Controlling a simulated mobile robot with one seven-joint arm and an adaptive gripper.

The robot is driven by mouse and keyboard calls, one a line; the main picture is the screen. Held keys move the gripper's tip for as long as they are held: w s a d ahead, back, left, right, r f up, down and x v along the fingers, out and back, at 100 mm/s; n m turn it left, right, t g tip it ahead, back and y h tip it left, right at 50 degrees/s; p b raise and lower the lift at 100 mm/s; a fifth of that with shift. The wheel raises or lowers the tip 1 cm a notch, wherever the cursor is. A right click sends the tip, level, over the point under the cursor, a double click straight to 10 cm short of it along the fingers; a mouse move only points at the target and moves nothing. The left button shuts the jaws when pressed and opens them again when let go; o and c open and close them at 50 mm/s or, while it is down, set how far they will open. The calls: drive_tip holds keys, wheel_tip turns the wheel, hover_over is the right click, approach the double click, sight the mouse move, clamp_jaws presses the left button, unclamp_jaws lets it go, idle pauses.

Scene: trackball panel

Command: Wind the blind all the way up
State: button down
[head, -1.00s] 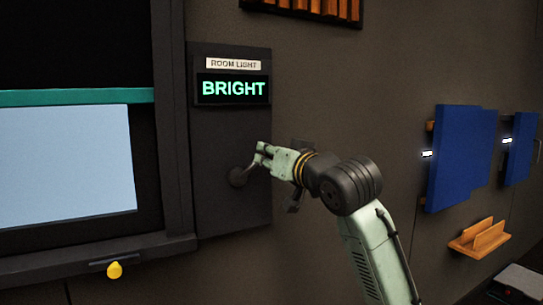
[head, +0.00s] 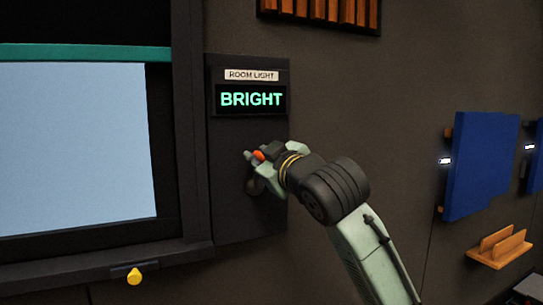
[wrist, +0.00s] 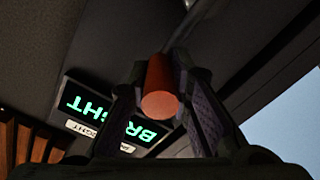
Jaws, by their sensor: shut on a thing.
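The blind's teal bottom bar (head: 85,53) lies across the window near the top of the head view. The area above it is dark, and a pale bright pane (head: 75,145) shows below it. The blind's top is out of view. My gripper (head: 257,155) is shut on the red-orange crank knob (wrist: 160,100), which sits between both fingers in the wrist view. In the head view the knob is partly hidden by my fingers. The dark crank hub (head: 254,186) is just below, on the dark panel (head: 245,222).
A display (head: 251,99) on the panel reads BRIGHT under a ROOM LIGHT label (head: 251,75). Blue boards (head: 480,165) and a wooden holder (head: 499,247) are on the wall at right.

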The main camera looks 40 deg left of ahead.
drive_tip(key=s+a+f+n, duration=0.1)
drive_tip(key=n, duration=0.2)
drive_tip(key=s+a+n, duration=0.1)
drive_tip(key=s+n, duration=0.1)
drive_tip(key=n, duration=0.1)
drive_tip(key=s+a+f+n+b, duration=0.1)
drive_tip(key=n, duration=0.2)
drive_tip(key=shift+s+f, duration=0.25)
drive_tip(key=shift+f, duration=0.1)
drive_tip(key=n, duration=0.1)
drive_tip(key=f+n, duration=0.1)
drive_tip(key=s+f+n, duration=0.1)
drive_tip(key=shift+a+b, duration=0.25)
drive_tip(key=shift+b, duration=0.15)
drive_tip(key=shift+s+a+f+n+b, duration=0.15)
drive_tip(key=shift+f+n, duration=0.3)
drive_tip(key=shift+n, duration=0.45)
drive_tip(key=shift+s+f+n+b, duration=0.15)
drive_tip(key=shift+f+n, duration=0.25)
drive_tip(key=shift+n, duration=0.5)
drive_tip(key=c, duration=1.8)
unclamp_jaws()
drive_tip(key=o, duration=0.4)
drive_tip(key=shift+w+a+f, duration=0.1)
drive_tip(key=shift+a, duration=0.05)
drive_tip(key=shift+c, duration=0.2)
